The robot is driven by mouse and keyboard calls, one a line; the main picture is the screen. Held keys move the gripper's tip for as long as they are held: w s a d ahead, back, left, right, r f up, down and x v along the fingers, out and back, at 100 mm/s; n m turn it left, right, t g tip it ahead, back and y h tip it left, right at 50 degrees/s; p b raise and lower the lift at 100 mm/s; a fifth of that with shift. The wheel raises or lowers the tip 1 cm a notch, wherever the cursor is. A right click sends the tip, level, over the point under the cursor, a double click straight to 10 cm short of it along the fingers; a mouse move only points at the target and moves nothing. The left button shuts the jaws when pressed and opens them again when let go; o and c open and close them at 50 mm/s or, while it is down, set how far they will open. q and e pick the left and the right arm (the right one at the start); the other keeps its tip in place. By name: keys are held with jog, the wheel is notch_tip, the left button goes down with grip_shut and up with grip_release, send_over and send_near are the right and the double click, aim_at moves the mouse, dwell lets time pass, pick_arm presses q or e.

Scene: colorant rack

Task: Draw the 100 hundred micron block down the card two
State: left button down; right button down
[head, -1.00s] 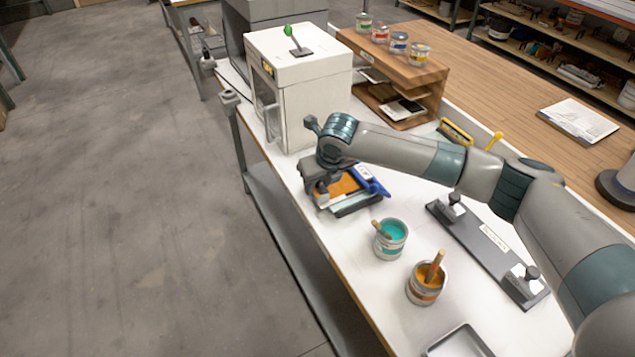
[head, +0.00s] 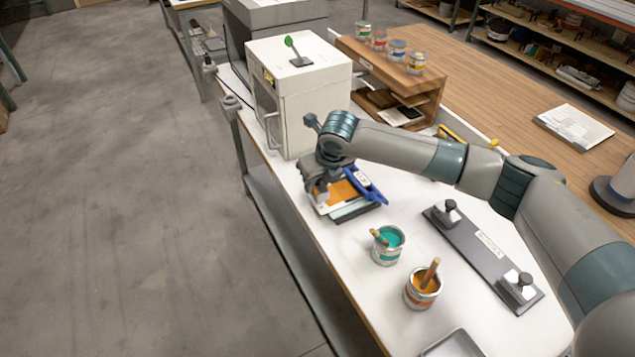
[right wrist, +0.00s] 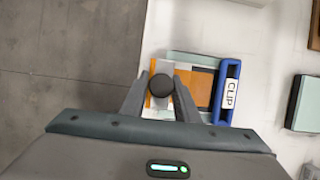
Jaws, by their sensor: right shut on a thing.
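My right gripper (right wrist: 160,98) is shut on a drawdown block by its round black knob (right wrist: 162,85). In the head view this gripper (head: 322,194) is low over a card near the table's left edge, and the block is mostly hidden beneath it. An orange layer (right wrist: 201,88) covers part of the card (head: 342,192) to the right of the knob, and some orange shows left of it. A blue clip (head: 366,184), labelled CLIP in the right wrist view (right wrist: 229,93), lies across the card's right end. The block's micron marking cannot be read. My left gripper is out of view.
A teal paint can (head: 387,245) and an orange paint can (head: 423,287), each with a stick, stand nearby. A dark rack (head: 477,245) holds two knobbed blocks. A white cabinet (head: 312,107) stands behind the card. White table is clear between them.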

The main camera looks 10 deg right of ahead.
jog(key=shift+r+p, duration=1.25)
jog(key=shift+r, duration=0.5)
